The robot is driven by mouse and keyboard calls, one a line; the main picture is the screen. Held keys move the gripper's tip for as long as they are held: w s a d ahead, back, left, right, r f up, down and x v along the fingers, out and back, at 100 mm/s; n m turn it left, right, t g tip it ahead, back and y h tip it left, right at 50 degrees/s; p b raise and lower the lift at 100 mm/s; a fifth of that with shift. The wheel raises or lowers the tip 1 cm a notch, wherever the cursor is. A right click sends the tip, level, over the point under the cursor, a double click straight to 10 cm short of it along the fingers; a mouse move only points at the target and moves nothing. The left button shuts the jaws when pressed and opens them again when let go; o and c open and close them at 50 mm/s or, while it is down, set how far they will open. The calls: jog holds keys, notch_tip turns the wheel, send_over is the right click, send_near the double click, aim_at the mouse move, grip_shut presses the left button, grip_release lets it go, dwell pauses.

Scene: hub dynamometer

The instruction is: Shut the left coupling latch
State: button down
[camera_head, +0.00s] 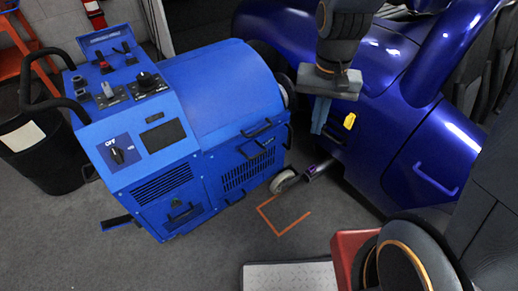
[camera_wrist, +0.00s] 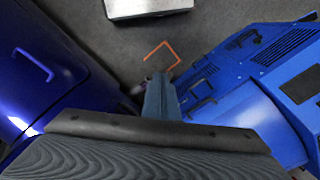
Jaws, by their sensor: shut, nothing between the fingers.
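The blue dynamometer (camera_head: 225,90) stands beside the dark blue car (camera_head: 395,150). My gripper (camera_head: 320,118) points down over the gap between them, its fingers closed together and empty. In the wrist view, my gripper's fingers (camera_wrist: 161,98) also show closed, with the dynamometer (camera_wrist: 255,110) to the right and the car (camera_wrist: 45,75) to the left. A small yellow part (camera_head: 349,121) shows on the car side, just right of the fingers. I cannot make out the left coupling latch for certain; my wrist and fingers cover part of the gap.
A caster wheel (camera_head: 284,181) and a short grey-purple cylinder (camera_head: 318,170) sit low in the gap. An orange floor mark (camera_head: 282,232) and a pale-topped box (camera_head: 290,277) lie in front. A black bin (camera_head: 40,150) stands left. Grey floor in front is mostly clear.

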jog(key=w+a+f+m+b, duration=0.2)
jog(key=w+a+f+m, duration=0.2)
jog(key=w+a+f, duration=0.5)
jog(key=m, duration=0.4)
send_over(259, 154)
notch_tip(259, 154, down, 5)
jog(key=shift+a+f, duration=0.1)
jog(key=shift+a, duration=0.05)
notch_tip(259, 154, down, 14)
jog(key=shift+r, duration=0.1)
jog(key=shift+w+d, duration=0.1)
jog(key=shift+d, duration=0.1)
